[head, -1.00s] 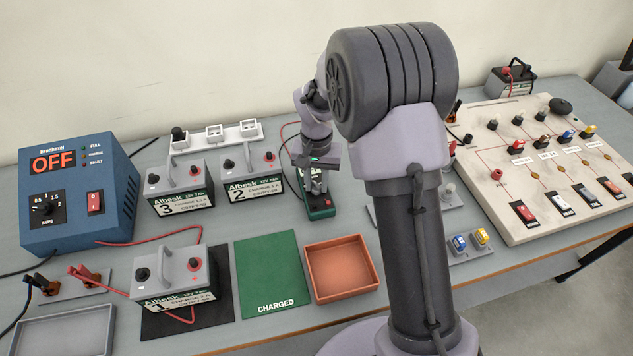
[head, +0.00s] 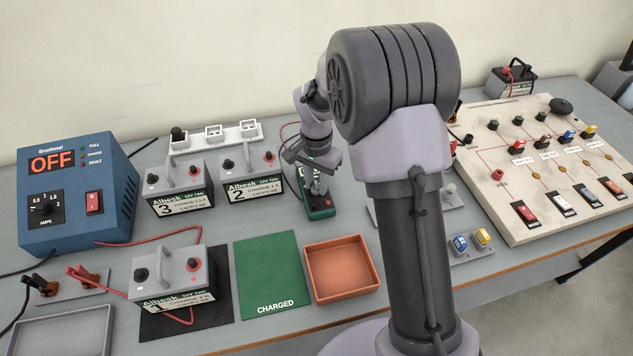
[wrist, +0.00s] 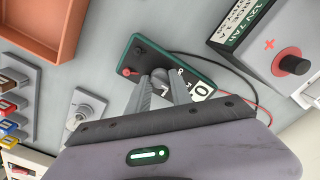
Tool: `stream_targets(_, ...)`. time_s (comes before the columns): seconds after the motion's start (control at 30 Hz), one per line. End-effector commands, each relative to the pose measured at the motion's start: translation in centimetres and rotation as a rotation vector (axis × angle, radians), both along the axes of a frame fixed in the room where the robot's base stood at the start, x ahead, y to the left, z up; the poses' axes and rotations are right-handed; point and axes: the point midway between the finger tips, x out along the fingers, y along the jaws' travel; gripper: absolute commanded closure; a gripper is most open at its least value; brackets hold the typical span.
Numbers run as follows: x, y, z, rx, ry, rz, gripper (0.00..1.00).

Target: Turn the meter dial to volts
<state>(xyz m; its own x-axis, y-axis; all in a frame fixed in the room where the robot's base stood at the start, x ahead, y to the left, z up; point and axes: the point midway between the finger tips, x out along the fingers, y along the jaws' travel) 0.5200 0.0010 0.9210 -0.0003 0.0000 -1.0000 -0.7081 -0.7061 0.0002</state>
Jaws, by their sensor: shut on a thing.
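The meter (head: 321,211) is a dark, green-edged box on the bench, just right of battery 2; it also shows in the wrist view (wrist: 146,51). My gripper (head: 317,188) reaches down onto it from above. In the wrist view my gripper (wrist: 160,82) has its two fingers on either side of the grey round dial (wrist: 161,74), shut on it. The dial's pointer and most of its markings are hidden by the fingers. Part of a white display with a dark "0" (wrist: 202,90) shows beside the right finger.
Battery 2 (head: 252,188) stands close left of the meter. An orange tray (head: 342,287) and a green mat marked CHARGED (head: 268,250) lie in front. A switch panel (head: 530,180) stands to the right. Black and red leads run from the meter in the wrist view.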

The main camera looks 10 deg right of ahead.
Motion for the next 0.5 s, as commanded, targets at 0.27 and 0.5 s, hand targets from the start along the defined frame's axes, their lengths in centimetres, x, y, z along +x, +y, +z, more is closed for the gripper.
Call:
stream_targets(0.27,-0.01,0.01,0.00,0.001,0.001,0.001,0.64)
stream_targets(0.5,-0.01,0.01,0.00,0.000,0.000,0.001,0.52)
